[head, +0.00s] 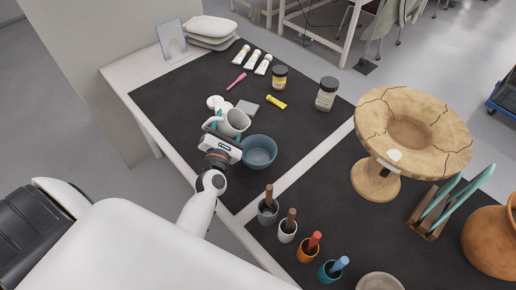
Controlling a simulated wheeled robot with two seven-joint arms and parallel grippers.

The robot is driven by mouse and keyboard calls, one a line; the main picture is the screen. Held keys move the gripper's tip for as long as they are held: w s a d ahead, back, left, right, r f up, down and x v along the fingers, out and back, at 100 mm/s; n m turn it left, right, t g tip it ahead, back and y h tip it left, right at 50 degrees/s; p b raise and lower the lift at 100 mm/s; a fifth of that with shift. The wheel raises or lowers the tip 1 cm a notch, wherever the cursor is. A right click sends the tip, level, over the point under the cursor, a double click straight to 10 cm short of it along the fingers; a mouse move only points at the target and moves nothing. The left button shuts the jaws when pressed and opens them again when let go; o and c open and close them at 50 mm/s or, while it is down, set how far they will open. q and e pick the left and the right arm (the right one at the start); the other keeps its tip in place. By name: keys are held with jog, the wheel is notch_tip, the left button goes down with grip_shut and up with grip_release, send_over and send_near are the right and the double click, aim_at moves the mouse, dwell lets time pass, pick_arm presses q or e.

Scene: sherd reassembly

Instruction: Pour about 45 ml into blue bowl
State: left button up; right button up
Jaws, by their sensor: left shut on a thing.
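The blue bowl (259,153) sits on the black mat, just right of my left gripper. My left gripper (221,133) is shut on a white jug (235,121), which it holds beside the bowl's back left rim. The jug looks tilted, with its mouth facing up toward the camera. Whether anything is in the jug, or flowing from it, is too small to tell. The bowl's inside looks plain blue; I cannot tell whether it holds liquid. My right gripper is not in view.
Jars (326,94) stand at the back right. Several tool cups (268,209) stand in front. A cracked stone-like vessel (376,183) stands at right.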

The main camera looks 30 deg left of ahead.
pick_arm(q)
jog(key=a+f+n+b, duration=0.1)
jog(key=f+n+b, duration=0.1)
jog(key=a+f+n+b, duration=0.1)
jog(key=f+n+b, duration=0.1)
jog(key=a+f+n+b, duration=0.1)
jog(key=f+b, duration=0.1)
jog(key=f, duration=0.1)
jog(key=shift+s+a+n+g, duration=0.25)
jog(key=shift+s+n+g, duration=0.05)
jog(key=shift+n+g, duration=0.1)
jog(key=shift+a+r+n, duration=0.15)
jog(key=shift+n, duration=0.25)
jog(key=shift+s+a+n, duration=0.1)
jog(key=shift+a+n, duration=0.2)
jog(key=shift+n, duration=0.3)
